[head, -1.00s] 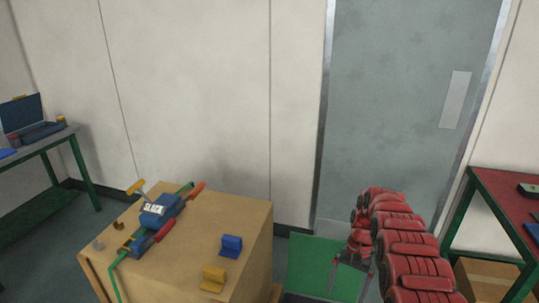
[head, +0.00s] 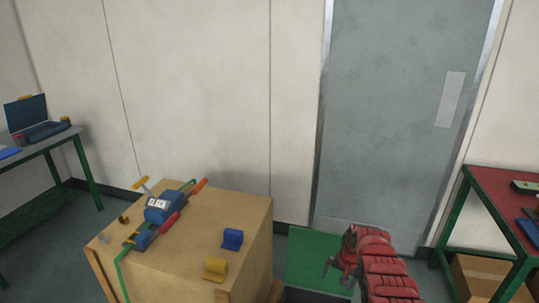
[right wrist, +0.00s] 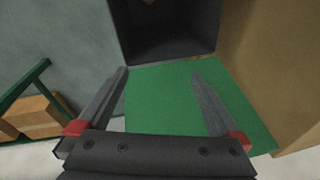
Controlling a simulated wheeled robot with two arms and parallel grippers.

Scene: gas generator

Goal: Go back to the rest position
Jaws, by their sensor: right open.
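My right gripper (head: 341,272) is low in the head view, to the right of the wooden box (head: 190,268). In the right wrist view its two fingers (right wrist: 160,82) are spread apart with nothing between them. Behind the fingers is a green panel (right wrist: 165,110). On the box sits a blue device (head: 163,208) with a label, red parts and a green pipe; my right gripper is well apart from it. My left gripper is not in view.
A blue block (head: 232,239) and a yellow block (head: 215,268) stand on the box. A red-topped table (head: 500,190) is at right, with a cardboard box (head: 478,274) beneath. A laptop table (head: 50,143) is at left. A grey door (head: 395,120) is behind.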

